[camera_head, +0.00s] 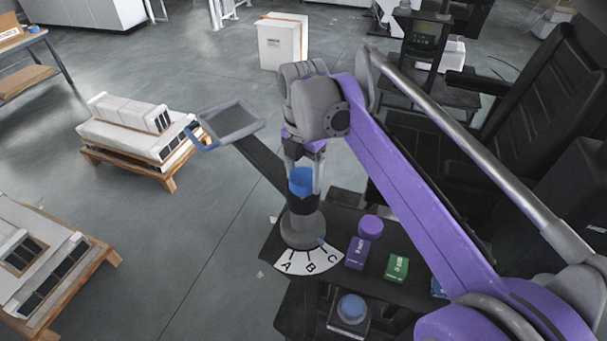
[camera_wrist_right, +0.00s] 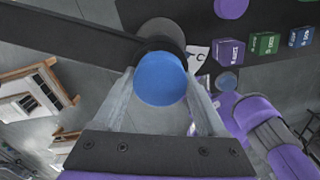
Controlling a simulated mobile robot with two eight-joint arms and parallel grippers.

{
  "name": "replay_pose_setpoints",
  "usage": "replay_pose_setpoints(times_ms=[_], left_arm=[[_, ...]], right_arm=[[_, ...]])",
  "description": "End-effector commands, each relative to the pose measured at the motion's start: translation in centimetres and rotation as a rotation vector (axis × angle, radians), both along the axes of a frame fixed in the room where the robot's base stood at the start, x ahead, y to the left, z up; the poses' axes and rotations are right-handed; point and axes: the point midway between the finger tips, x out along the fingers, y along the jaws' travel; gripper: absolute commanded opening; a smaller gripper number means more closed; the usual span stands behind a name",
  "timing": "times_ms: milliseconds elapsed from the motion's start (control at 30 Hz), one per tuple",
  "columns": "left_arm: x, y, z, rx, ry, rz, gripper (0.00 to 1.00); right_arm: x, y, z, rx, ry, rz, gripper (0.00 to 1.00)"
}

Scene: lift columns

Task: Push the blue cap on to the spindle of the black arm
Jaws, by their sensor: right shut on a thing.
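The blue cap (camera_head: 301,181) sits at the top of the grey column (camera_head: 303,229), where the hub of the black arm (camera_head: 262,166) is. My right gripper (camera_head: 303,186) reaches down from above and is shut on the cap, a finger on each side. In the right wrist view the blue cap (camera_wrist_right: 160,82) lies between the fingers of the right gripper (camera_wrist_right: 161,90), over the end of the black arm (camera_wrist_right: 85,38). The spindle is hidden beneath the cap, so I cannot tell how far down it sits. My left gripper is not in view.
A white dial (camera_head: 309,261) marked A, B, C lies at the column's foot. A purple box (camera_head: 358,254), a purple cap (camera_head: 370,227) and a green box (camera_head: 396,267) stand to its right. A blue round piece (camera_head: 352,307) is in front. Loaded pallets stand on the left floor.

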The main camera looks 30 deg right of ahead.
Motion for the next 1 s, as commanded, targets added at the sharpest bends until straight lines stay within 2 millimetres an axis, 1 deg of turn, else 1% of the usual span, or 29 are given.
replay_pose_setpoints(times_ms=[267,300,367,400,433,1000], left_arm=[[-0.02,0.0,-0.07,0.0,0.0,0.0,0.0],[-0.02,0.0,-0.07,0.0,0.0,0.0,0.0],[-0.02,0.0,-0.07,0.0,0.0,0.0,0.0],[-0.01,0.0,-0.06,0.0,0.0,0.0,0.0],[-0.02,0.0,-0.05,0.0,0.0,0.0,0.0],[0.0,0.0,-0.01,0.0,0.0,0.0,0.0]], right_arm=[[-0.09,0.07,-0.23,0.002,0.004,0.0,0.17],[-0.1,0.07,-0.23,0.002,0.004,0.0,0.8],[-0.09,0.06,-0.21,0.002,0.004,0.0,0.9],[-0.09,0.05,-0.19,0.001,0.003,0.0,0.98],[-0.07,0.05,-0.18,0.001,0.003,0.0,1.0],[-0.02,0.01,-0.05,0.001,0.001,0.0,1.0]])
